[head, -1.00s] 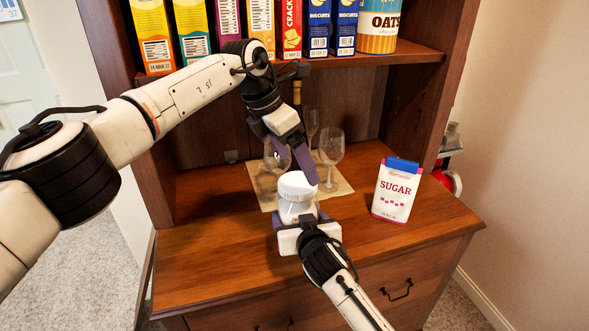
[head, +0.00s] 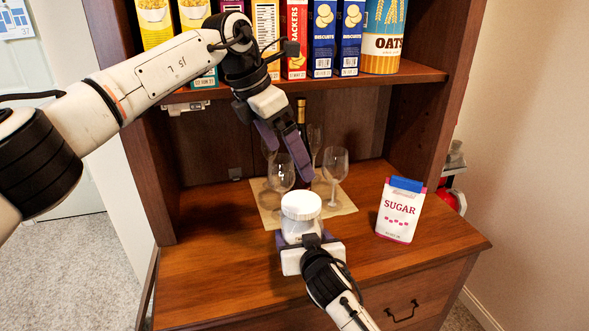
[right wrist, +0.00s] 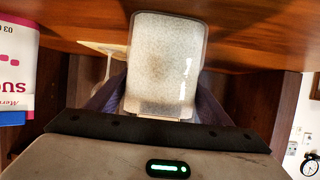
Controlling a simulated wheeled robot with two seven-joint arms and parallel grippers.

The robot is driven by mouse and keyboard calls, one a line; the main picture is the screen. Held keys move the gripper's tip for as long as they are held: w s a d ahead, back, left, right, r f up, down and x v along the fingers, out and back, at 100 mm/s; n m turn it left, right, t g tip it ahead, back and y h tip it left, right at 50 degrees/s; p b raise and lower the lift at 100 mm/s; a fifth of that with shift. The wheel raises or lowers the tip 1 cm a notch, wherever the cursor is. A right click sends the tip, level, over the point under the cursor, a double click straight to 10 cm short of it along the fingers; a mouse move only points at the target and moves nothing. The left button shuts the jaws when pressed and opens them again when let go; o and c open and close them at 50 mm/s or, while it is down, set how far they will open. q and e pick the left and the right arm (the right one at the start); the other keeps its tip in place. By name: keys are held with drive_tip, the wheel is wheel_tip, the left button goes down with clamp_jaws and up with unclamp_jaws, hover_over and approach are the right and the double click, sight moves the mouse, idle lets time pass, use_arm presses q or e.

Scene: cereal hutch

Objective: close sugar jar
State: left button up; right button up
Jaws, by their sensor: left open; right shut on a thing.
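A sugar jar (head: 301,229) with a white lid (head: 300,206) stands upright on the wooden counter. The lid sits on the jar's top; I cannot tell how tight it is. My right gripper (head: 305,246) is shut around the jar's body from the front. In the right wrist view the jar (right wrist: 162,70) fills the middle between the fingers, which are partly hidden behind it. My left gripper (head: 285,155) is open and empty above and behind the jar, its purple fingers pointing down, apart from the lid.
A white and pink sugar packet (head: 400,210) with a blue top stands to the right. Wine glasses (head: 335,170) and a bottle (head: 301,115) stand on a mat (head: 335,207) behind the jar. Boxes (head: 323,40) and oats (head: 383,35) fill the shelf above. The counter's front left is clear.

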sight(301, 233)
use_arm(q)
drive_tip(key=shift+v, duration=2.05)
use_arm(e)
drive_tip(key=o, duration=2.2)
drive_tip(key=shift+c, duration=0.2)
use_arm(q)
drive_tip(key=shift+r+p, duration=0.55)
drive_tip(key=shift+p, duration=0.05)
use_arm(e)
drive_tip(key=v, duration=1)
drive_tip(key=shift+s, duration=0.2)
